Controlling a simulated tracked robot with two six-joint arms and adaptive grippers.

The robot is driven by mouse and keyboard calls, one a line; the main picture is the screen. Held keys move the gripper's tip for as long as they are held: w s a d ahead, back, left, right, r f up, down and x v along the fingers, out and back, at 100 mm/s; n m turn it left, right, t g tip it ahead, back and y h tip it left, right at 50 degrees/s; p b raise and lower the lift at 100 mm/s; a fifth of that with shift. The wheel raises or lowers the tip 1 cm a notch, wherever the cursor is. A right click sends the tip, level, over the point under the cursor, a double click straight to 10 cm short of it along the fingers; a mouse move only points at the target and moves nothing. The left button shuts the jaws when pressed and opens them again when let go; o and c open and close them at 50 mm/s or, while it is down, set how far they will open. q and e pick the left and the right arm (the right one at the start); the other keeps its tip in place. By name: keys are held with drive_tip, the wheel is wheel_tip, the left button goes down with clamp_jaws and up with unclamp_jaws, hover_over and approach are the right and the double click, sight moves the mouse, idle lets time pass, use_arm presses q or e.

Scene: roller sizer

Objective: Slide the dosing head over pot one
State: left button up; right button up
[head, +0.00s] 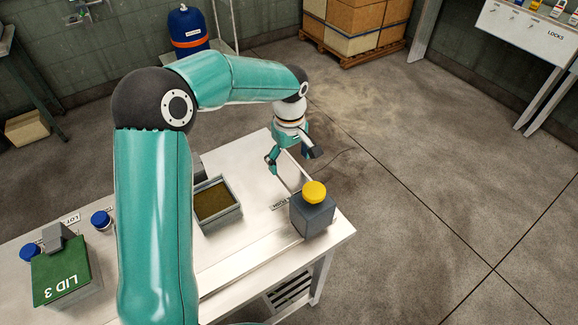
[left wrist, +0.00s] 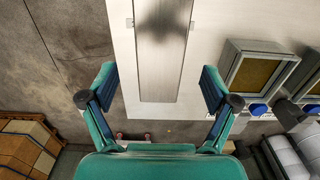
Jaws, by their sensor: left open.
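The dosing head looks to be the dark grey block (head: 312,217) with a yellow knob (head: 314,191) at the right end of the bench in the head view. An open grey square pot (head: 238,222) with brown fill stands to its left; I cannot read whether it is pot one. My left gripper (head: 293,160) is open and empty, above the bench's far edge, behind the block and apart from it. In the left wrist view its fingers (left wrist: 160,82) spread either side of a long metal strip (left wrist: 160,60). My right gripper is out of view.
A green lid marked LID 3 (head: 60,270) and blue knobs (head: 101,219) are at the bench's left. A pale rail (head: 250,262) runs along the white bench (head: 343,232) to the block. My left arm hides the bench's middle-left. Floor (head: 430,190) to the right is clear.

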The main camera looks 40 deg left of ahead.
sight(289, 172)
use_arm(q)
drive_tip(key=shift+f, duration=1.95)
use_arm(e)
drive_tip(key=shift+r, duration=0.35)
